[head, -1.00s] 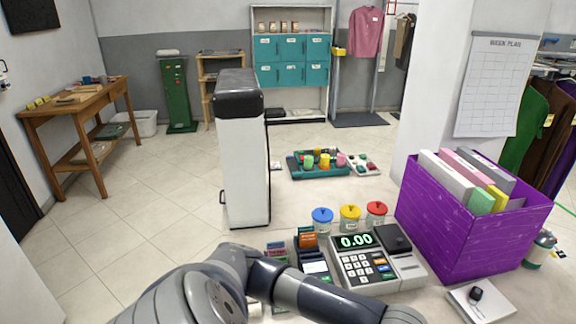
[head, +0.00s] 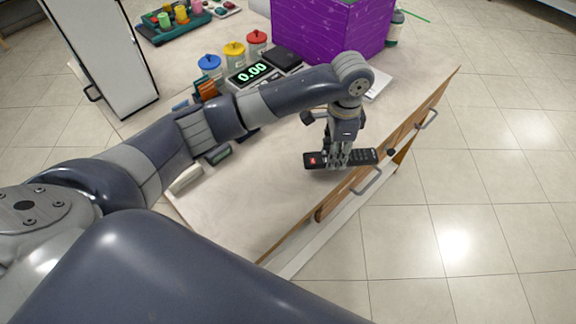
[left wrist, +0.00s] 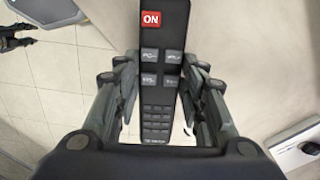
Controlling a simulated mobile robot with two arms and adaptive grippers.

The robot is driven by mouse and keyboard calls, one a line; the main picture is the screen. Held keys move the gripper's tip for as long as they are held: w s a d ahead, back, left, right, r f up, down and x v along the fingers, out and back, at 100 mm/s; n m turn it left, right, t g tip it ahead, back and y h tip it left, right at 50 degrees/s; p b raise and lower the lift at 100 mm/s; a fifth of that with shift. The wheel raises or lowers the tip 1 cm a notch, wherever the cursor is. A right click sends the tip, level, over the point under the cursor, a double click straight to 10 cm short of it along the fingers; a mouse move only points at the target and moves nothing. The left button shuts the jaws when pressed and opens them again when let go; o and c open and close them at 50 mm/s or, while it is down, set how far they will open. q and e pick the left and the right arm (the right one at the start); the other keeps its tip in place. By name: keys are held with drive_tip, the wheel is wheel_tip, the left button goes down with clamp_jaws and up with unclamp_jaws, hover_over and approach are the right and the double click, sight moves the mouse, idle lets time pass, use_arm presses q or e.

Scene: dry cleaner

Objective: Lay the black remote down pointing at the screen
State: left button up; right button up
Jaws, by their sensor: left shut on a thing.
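The black remote (head: 364,156) has a red ON button at one end. In the head view it lies roughly left to right, the red end at the left, over the counter's (head: 262,180) front edge area. My left gripper (head: 338,162) is shut on its middle from above; I cannot tell whether the remote touches the counter. In the left wrist view the remote (left wrist: 160,75) runs between the fingers of my left gripper (left wrist: 160,100), ON end away from the palm. A register display (head: 252,74) shows green 0.00; no other screen is visible.
Blue, yellow and red-lidded jars (head: 234,52) stand behind the register. A purple box (head: 330,28) is at the back, a white upright panel (head: 105,50) at the left. Handled wooden fronts (head: 408,132) line the counter's front right. The counter's front middle is clear.

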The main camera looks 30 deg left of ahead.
use_arm(q)
drive_tip(key=shift+w+d+r+m, duration=0.4)
drive_tip(key=shift+w+m, duration=0.15)
drive_tip(key=shift+w, duration=0.1)
drive_tip(key=shift+w+d+r+m, duration=0.3)
drive_tip(key=shift+w+d+m, duration=0.1)
drive_tip(key=shift+w+m, duration=0.2)
drive_tip(key=shift+a, duration=0.25)
drive_tip(key=p, duration=0.3)
hover_over(281, 164)
drive_tip(key=shift+f, duration=0.65)
drive_tip(key=shift+f+p, duration=0.3)
drive_tip(key=shift+f, duration=1.5)
drive_tip(key=o, duration=1.2)
drive_tip(key=shift+f, duration=0.15)
drive_tip(key=shift+c, duration=0.2)
wheel_tip(281, 164, up, 12)
drive_tip(key=shift+r+b, duration=0.2)
drive_tip(key=shift+b, duration=0.25)
